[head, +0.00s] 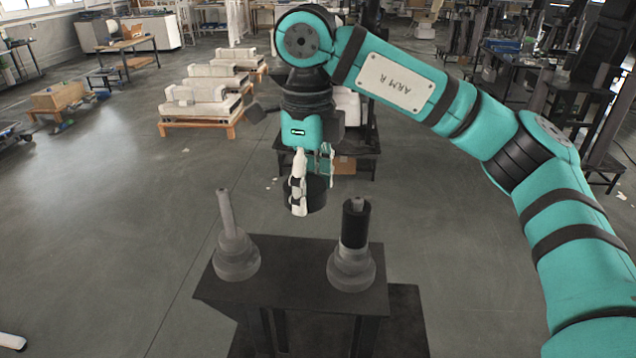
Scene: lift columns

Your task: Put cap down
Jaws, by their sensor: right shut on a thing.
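My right gripper (308,188) is shut on a dark round cap (317,194) and holds it in the air, above and behind the far edge of the small dark table (293,262). Its pale fingers hide part of the cap. On the table stand two grey stepped columns. The left column (236,255) has a bare, thin, slightly tilted-looking rod. The right column (351,268) has a black sleeve (355,224) around its rod, with the rod's tip showing on top. A pale piece at the bottom left corner may be part of my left gripper (12,341); its jaws cannot be made out.
The tabletop between and in front of the columns is clear. Open grey floor lies left of the table. Behind are pallets with pale blocks (200,108), a dark stand (352,140) and workbenches along the walls.

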